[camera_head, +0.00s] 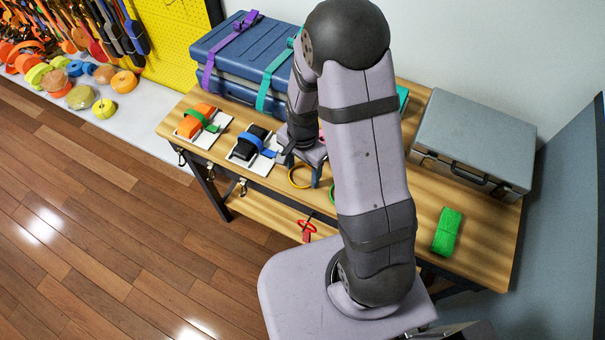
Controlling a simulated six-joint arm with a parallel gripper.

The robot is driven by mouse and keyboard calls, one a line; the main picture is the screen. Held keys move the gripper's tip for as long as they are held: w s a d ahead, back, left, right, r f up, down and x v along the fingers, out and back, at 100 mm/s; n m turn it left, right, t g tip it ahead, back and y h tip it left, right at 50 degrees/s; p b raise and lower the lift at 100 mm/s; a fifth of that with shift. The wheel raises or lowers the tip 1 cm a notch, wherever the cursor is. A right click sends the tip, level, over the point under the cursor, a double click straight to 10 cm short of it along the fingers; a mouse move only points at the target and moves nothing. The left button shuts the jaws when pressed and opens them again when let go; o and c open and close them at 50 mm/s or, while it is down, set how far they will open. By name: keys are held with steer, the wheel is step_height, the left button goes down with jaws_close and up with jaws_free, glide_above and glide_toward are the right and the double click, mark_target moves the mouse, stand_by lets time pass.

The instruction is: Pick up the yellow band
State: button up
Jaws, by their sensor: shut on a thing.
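The yellow band (292,182) is a thin ring low over the wooden table, near its front edge. My gripper (301,171) points down over it, with one finger at the band's right side and the other toward its upper left. The gripper is shut on the yellow band. My own arm hides part of the gripper and the table behind it, and I cannot tell whether the band touches the tabletop.
Left of the gripper, a white tray (236,154) holds a black strap bundle with a blue band, and another holds an orange bundle (196,121). Blue cases (236,62) stand behind. A grey case (474,138) and green strap (447,231) lie right.

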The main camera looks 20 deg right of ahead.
steer(key=shift+r, duration=0.1)
step_height(320, 180, up, 10)
steer(key=b, duration=0.2)
steer(key=shift+m, duration=0.9)
steer(key=w+d+f+p, duration=0.1)
steer(key=w+d, duration=0.1)
steer(key=w+d+f+p, duration=0.1)
steer(key=d+p, duration=0.1)
steer(key=d, duration=0.1)
steer(key=w+d+f+p, duration=0.1)
steer(key=w+d, duration=0.1)
steer(key=d, duration=0.1)
steer(key=shift+w+d+f, duration=0.1)
steer(key=shift+w+d, duration=0.1)
steer(key=shift+w, duration=0.15)
steer(key=w, duration=0.1)
steer(key=w+r, duration=0.1)
steer(key=w+n, duration=0.1)
steer(key=shift+w+d+r, duration=0.25)
steer(key=shift+d+r, duration=0.05)
steer(key=shift+r, duration=0.1)
steer(key=shift+n, duration=0.4)
